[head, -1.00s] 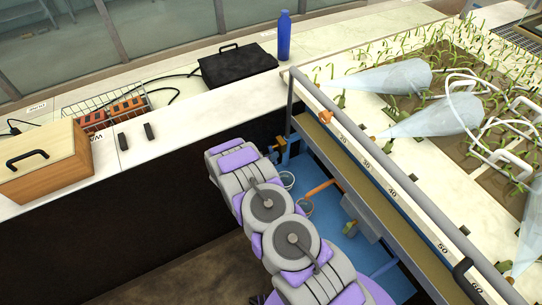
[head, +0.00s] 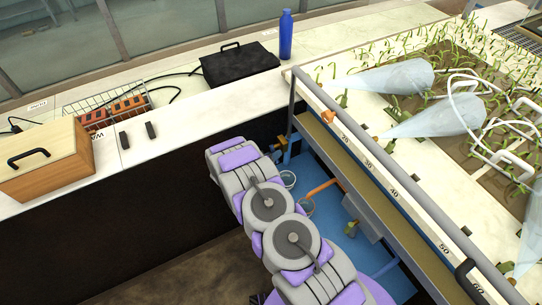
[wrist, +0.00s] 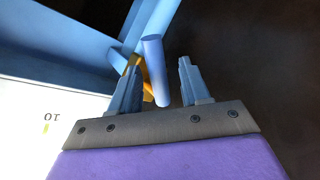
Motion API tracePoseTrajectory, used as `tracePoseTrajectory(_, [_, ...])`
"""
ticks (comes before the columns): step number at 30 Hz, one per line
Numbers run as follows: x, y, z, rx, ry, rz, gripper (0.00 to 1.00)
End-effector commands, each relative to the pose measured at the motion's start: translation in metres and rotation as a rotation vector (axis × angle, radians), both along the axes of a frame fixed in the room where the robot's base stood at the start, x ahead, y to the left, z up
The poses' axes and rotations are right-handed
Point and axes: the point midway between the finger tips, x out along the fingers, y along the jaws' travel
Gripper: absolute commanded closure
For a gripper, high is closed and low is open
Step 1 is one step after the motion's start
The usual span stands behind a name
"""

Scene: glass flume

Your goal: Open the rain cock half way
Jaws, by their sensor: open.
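In the wrist view my gripper (wrist: 160,70) is open, its two blue-grey fingers standing apart. A yellow-orange part (wrist: 124,80) shows behind the left finger, next to blue frame bars. I take the handle to be the rain cock's; how far the cock is turned I cannot tell. In the head view a small blue and brass fitting (head: 279,146) shows just beyond the end of my arm, which hides my fingers.
The glass flume's rail (head: 385,172) and the numbered bench edge run close on the right. A pale counter (head: 185,115) with a wooden box (head: 45,168), black case (head: 238,65) and blue bottle (head: 286,36) lies left and behind. Spray cones (head: 395,77) hang over seedlings.

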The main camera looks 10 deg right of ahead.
Motion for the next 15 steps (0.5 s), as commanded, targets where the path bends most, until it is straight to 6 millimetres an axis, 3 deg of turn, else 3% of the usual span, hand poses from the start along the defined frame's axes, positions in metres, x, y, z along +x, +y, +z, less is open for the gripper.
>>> tracePoseTrajectory(5, [-0.007, 0.009, 0.005, 0.001, 0.001, 0.002, 0.54])
tracePoseTrajectory(15, [-0.051, 0.058, 0.033, -0.003, 0.001, 0.004, 0.54])
